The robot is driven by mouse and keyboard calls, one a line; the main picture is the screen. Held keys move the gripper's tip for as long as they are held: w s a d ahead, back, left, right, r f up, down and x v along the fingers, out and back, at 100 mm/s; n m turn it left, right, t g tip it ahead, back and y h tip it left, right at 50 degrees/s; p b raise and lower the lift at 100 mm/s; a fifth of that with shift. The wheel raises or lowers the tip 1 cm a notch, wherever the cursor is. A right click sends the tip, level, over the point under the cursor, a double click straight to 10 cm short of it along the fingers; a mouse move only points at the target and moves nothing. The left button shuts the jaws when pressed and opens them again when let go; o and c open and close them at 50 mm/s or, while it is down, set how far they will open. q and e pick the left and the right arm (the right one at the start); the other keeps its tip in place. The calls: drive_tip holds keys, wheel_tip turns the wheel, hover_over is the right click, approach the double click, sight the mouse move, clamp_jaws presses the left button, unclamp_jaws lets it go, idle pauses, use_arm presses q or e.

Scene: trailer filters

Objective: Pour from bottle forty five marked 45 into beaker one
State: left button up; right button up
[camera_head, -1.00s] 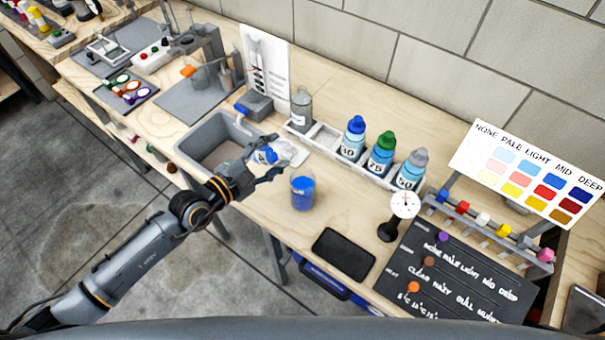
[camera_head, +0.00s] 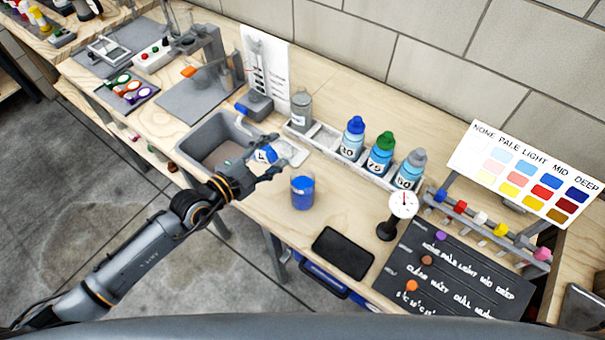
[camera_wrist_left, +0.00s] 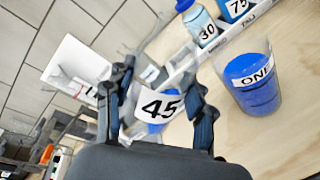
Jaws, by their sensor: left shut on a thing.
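Bottle forty five (camera_head: 264,155) is between the fingers of my left gripper (camera_head: 273,154), near the right edge of the sink. Its white label reads 45 (camera_wrist_left: 160,106) in the left wrist view, and a blue part shows behind the fingers. The bottle looks tilted; its mouth cannot be made out. My left gripper (camera_wrist_left: 160,88) is shut on it. Beaker one (camera_head: 302,190), a clear beaker with blue contents, stands upright on the bench to the right, apart from the bottle. Its ONE label shows in the left wrist view (camera_wrist_left: 252,85). My right gripper is not in view.
Bottles marked 30 (camera_head: 353,138), 75 (camera_head: 381,152) and 60 (camera_head: 410,169) stand in a white rack behind the beaker. A grey sink (camera_head: 205,135) lies left. A black pad (camera_head: 343,252), a dial gauge (camera_head: 402,206) and a dark board (camera_head: 450,270) lie right.

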use_arm(q)
drive_tip(key=shift+r+m+p, duration=0.3)
drive_tip(key=shift+p, duration=0.15)
idle(0.6)
drive_tip(key=shift+f+m+y+p, duration=0.3)
drive_tip(key=shift+m+p, duration=0.25)
drive_tip(key=shift+m, duration=0.15)
idle(1.7)
drive_tip(key=shift+s+d+r+m+t+p, duration=0.25)
drive_tip(key=shift+r+m+p, duration=0.35)
drive_tip(key=shift+p, duration=0.45)
idle(1.4)
drive_tip(key=shift+d+r+m+y+p, duration=0.1)
drive_tip(key=shift+r+m+y+p, duration=0.2)
drive_tip(key=shift+m+p, duration=0.35)
idle(1.5)
